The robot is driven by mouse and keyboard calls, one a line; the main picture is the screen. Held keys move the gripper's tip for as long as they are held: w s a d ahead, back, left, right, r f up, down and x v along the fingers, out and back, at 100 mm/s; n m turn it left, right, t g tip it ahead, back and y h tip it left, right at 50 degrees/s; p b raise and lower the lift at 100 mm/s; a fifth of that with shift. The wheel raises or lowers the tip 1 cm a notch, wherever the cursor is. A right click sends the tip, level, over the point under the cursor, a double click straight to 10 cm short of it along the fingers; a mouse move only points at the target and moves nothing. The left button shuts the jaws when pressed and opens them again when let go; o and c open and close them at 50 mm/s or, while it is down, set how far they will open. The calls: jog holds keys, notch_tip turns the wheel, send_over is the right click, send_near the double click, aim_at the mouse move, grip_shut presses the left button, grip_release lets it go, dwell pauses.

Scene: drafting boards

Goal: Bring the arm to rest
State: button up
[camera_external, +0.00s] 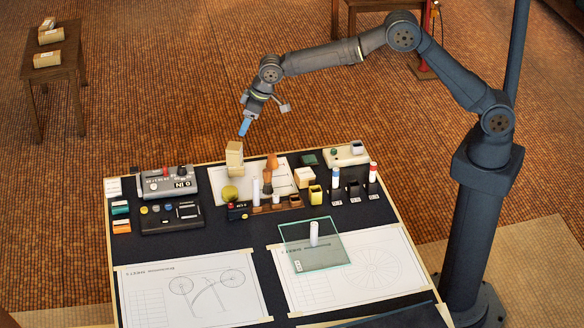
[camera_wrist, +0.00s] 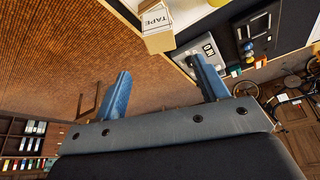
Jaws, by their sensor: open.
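My gripper (camera_external: 245,127) is raised above the far edge of the drafting table (camera_external: 227,230), its blue fingers pointing down. In the wrist view its two blue fingers (camera_wrist: 162,90) are spread apart with nothing between them. A box marked TAPE (camera_wrist: 155,22) shows at the top of the wrist view, apart from the fingers.
Grey and black control boxes (camera_external: 168,183) stand at the table's left. A glass plate (camera_external: 316,256) bearing a white cylinder (camera_external: 314,233) lies over the right drawing (camera_external: 380,285). Bottles and small blocks crowd the middle. Open floor (camera_external: 190,90) lies beyond the table.

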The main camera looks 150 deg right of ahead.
aim_at(236, 146)
jog(key=shift+a+r, duration=0.1)
jog(key=shift+r, duration=0.05)
jog(key=x, duration=1.2)
jog(key=shift+r, duration=1.35)
